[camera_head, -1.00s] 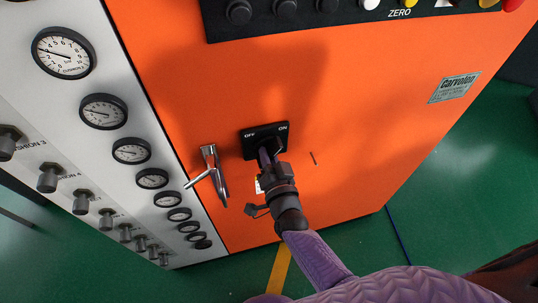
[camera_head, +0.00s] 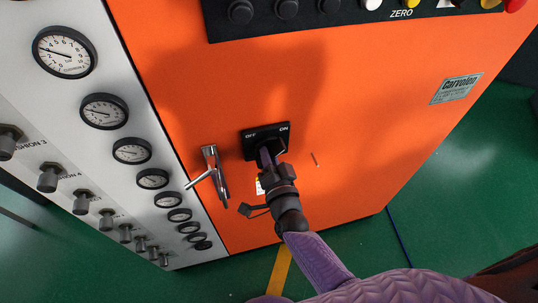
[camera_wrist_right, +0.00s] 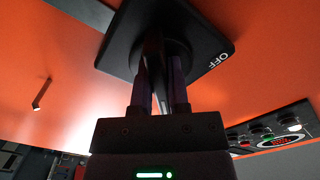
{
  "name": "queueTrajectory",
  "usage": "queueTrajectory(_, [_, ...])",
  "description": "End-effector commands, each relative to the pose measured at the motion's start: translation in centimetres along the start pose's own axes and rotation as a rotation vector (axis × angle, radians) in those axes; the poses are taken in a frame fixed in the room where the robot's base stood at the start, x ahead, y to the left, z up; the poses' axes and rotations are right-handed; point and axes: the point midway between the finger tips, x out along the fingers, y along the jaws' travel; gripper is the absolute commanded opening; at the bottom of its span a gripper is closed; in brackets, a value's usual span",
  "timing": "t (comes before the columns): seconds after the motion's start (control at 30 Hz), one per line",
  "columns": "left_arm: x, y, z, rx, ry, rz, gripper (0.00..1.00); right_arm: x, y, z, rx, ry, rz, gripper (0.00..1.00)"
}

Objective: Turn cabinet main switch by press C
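The cabinet main switch is a black square plate (camera_head: 256,140) marked OFF and ON on the orange cabinet front (camera_head: 340,130). My right gripper (camera_head: 266,158) is at the switch, its fingers against the plate's lower middle. In the right wrist view the plate (camera_wrist_right: 208,40) fills the top, with the OFF label at its right. The two purple fingers (camera_wrist_right: 160,88) stand on either side of the switch's dark handle, close against it. The handle is mostly hidden by the gripper in the head view. My left gripper is not in view.
A metal door handle (camera_head: 213,172) sticks out just left of the switch. A grey panel (camera_head: 90,140) with several gauges and knobs lies further left. A black button panel (camera_head: 350,12) runs along the top.

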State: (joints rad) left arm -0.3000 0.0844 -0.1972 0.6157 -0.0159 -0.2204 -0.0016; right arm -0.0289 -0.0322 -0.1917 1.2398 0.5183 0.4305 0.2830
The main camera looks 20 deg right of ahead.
Motion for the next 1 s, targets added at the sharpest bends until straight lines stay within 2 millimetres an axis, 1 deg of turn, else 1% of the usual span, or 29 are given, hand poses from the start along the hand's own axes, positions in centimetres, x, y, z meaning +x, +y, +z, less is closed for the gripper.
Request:
queueTrajectory(0.03, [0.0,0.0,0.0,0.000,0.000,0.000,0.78,0.0,0.0,0.0,0.000,0.000,0.000,0.32])
queueTrajectory(0.13, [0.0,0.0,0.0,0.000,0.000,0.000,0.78,0.0,0.0,0.0,0.000,0.000,0.000,0.53])
queueTrajectory(0.17, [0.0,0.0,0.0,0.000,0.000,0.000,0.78,0.0,0.0,0.0,-0.001,0.000,0.000,0.54])
queueTrajectory(0.37, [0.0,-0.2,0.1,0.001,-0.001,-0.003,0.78,0.0,0.0,0.0,-0.001,0.000,0.000,0.54])
queueTrajectory(0.47, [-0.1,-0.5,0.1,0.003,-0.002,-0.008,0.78,-0.4,0.0,0.0,-0.002,-0.001,0.001,0.54])
queueTrajectory(0.57, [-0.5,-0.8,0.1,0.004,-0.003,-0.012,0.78,-1.9,0.0,0.0,-0.002,-0.002,0.001,0.54])
queueTrajectory(0.8, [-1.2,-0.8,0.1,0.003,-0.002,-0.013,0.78,-7.6,0.0,0.0,-0.002,-0.002,0.002,0.54])
queueTrajectory(0.9, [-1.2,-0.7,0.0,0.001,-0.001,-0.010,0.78,-9.1,0.0,0.0,-0.003,-0.002,0.001,0.54])
queueTrajectory(1.0, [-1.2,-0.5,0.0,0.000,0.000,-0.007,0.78,-9.8,0.0,0.0,-0.002,0.000,-0.001,0.54])
